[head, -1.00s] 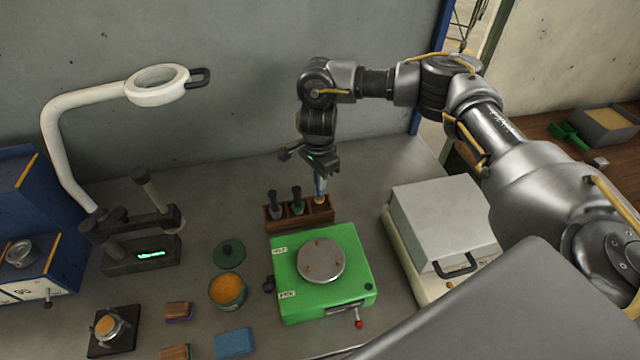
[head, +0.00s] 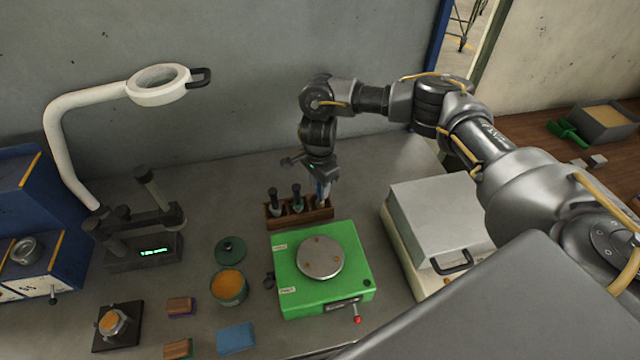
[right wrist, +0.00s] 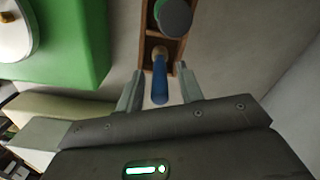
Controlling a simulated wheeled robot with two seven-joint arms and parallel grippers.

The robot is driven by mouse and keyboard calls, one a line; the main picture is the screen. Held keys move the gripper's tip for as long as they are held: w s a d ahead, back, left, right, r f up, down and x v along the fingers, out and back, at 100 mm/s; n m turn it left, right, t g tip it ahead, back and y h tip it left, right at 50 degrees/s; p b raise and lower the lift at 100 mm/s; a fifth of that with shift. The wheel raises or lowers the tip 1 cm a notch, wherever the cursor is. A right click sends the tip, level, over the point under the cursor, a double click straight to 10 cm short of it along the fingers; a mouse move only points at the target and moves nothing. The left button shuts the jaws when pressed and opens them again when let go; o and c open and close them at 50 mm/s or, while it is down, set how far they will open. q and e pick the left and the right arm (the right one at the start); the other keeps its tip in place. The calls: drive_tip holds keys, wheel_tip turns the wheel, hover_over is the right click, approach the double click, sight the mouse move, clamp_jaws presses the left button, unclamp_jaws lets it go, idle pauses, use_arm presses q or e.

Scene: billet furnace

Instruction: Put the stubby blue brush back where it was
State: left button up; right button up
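The stubby blue brush (right wrist: 160,84) stands handle up in the right end hole of the wooden rack (head: 286,223). My right gripper (head: 322,194) is over that end of the rack, pointing down. In the right wrist view its two fingers (right wrist: 158,80) straddle the blue handle, with a gap showing on each side. The brush's lower end is inside the rack, so its depth is hidden. Two dark-handled tools (head: 275,199) stand in the rack's other holes. My left gripper is not in view.
A green device with a round metal plate (head: 320,257) is just in front of the rack. A grey lidded box (head: 440,222) stands to the right. A magnifier lamp (head: 158,87), an orange-filled tin (head: 229,286) and small blocks are to the left.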

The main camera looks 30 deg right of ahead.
drive_tip(key=shift+r, duration=0.2)
wheel_tip(320, 180, up, 11)
drive_tip(key=b, duration=0.2)
drive_tip(key=shift+r+b, duration=0.15)
drive_tip(key=shift+b, duration=0.15)
drive_tip(key=shift+r, duration=0.35)
drive_tip(key=shift+d, duration=0.1)
